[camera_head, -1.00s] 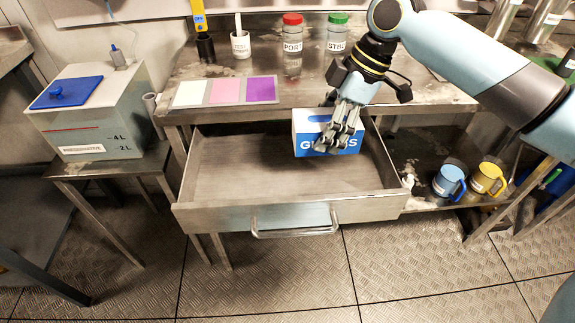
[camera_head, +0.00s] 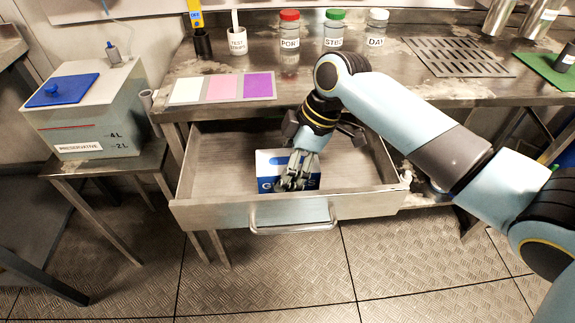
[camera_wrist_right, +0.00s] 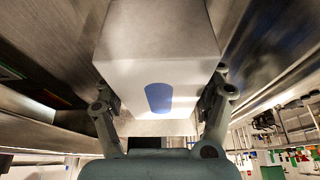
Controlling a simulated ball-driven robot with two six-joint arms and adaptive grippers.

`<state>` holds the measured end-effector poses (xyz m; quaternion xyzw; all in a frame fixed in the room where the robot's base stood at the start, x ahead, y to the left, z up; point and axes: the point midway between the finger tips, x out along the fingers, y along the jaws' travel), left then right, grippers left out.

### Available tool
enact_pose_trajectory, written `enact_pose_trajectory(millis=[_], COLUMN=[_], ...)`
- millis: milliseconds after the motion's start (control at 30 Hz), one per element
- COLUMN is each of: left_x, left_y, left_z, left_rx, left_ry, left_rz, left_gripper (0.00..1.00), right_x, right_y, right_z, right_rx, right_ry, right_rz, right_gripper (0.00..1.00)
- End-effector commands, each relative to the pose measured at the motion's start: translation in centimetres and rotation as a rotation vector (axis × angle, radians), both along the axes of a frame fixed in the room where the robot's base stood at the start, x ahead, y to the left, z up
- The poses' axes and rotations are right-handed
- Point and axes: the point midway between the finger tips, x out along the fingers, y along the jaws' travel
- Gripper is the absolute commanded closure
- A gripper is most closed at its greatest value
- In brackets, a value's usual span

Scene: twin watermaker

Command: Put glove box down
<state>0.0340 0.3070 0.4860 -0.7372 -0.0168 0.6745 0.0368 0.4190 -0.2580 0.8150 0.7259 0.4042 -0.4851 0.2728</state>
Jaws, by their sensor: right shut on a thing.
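The glove box (camera_head: 270,165), white on top with a blue lettered front, is inside the open drawer (camera_head: 215,213), toward the middle right of it. My right gripper (camera_head: 294,180) reaches down over the box and is shut on it, hiding much of its lettering. In the right wrist view the glove box (camera_wrist_right: 158,65) fills the space between the two fingers, with its blue oval facing the camera. I cannot tell whether its underside touches the drawer floor. My left gripper is not in view.
Three capped jars, the middle one green-capped (camera_head: 333,32), stand on the steel bench above the drawer. Colored cards (camera_head: 221,89) lie at the bench's front edge. A preservative tank (camera_head: 85,110) stands at left. The drawer's left part is empty.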

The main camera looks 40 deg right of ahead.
Motion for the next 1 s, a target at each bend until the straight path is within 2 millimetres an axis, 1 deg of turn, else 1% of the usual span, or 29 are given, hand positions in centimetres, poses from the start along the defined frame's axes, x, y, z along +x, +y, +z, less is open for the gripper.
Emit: enact_pose_trajectory(millis=[67,100,300,567,667,767,1000], left_x=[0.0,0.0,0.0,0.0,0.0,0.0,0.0], left_y=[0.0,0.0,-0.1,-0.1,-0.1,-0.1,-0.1], left_z=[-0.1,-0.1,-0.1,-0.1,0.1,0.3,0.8], left_rx=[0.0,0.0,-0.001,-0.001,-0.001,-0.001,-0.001], left_ry=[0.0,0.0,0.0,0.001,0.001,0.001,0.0], left_rz=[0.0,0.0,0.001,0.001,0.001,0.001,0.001], left_gripper=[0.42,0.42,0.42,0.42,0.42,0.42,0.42], right_x=[0.0,0.0,0.0,0.0,0.0,-0.3,-1.4], right_y=[0.0,0.0,0.0,0.0,-0.2,-0.7,-2.5], right_z=[-0.1,-0.3,-0.2,-0.1,0.4,1.7,6.8], right_rx=[0.0,0.0,0.0,0.0,0.0,-0.003,-0.006], right_ry=[0.0,0.0,0.0,0.0,-0.001,-0.004,-0.004], right_rz=[0.0,0.0,0.0,0.0,0.0,0.001,0.003], right_gripper=[0.69,0.3,0.04,0.04,0.04,0.04,0.04])
